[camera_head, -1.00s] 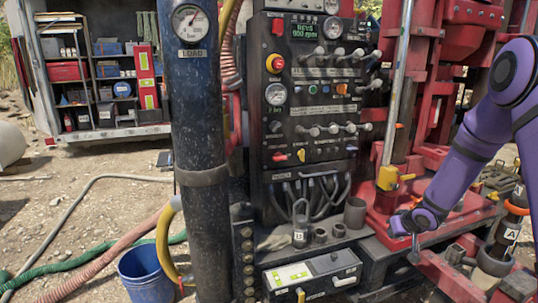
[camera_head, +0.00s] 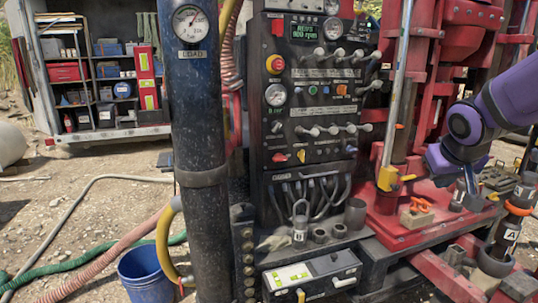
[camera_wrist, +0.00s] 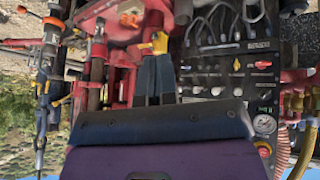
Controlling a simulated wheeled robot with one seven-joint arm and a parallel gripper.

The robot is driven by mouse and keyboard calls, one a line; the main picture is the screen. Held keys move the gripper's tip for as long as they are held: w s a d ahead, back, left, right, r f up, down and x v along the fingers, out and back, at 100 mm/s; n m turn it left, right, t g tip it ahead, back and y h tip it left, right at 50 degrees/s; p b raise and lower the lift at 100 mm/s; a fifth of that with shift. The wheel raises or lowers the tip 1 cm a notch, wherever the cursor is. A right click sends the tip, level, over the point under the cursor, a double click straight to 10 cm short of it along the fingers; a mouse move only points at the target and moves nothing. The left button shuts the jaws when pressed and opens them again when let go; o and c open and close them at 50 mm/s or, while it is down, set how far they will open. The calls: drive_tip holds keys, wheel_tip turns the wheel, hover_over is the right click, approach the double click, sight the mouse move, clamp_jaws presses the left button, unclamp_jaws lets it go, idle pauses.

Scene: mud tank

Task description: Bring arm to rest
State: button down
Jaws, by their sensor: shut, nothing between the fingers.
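My purple arm (camera_head: 505,100) reaches in from the right edge in the head view. My gripper (camera_head: 471,184) points down above the right side of the red rig base (camera_head: 395,238), apart from the panel. In the wrist view the two dark blue-grey fingers (camera_wrist: 153,80) lie side by side, shut with nothing between them. That view is upside down. The purple wrist housing (camera_wrist: 165,162) fills its bottom.
The control panel (camera_head: 315,110) with levers and gauges stands left of my arm. A steel rod with a yellow-handled fitting (camera_head: 390,179) rises between them. A small wooden block with orange parts (camera_head: 416,215) sits on the base. A tool marked A (camera_head: 508,235) stands at right.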

drive_tip(key=s+a+r+y, duration=0.1)
drive_tip(key=s+a+r, duration=0.1)
drive_tip(key=s, duration=0.8)
drive_tip(key=s+a+r+g+y, duration=0.1)
drive_tip(key=s+a, duration=0.3)
drive_tip(key=s, duration=0.7)
drive_tip(key=shift+a+r, duration=0.2)
drive_tip(key=shift+r, duration=0.55)
drive_tip(key=shift+w, duration=0.15)
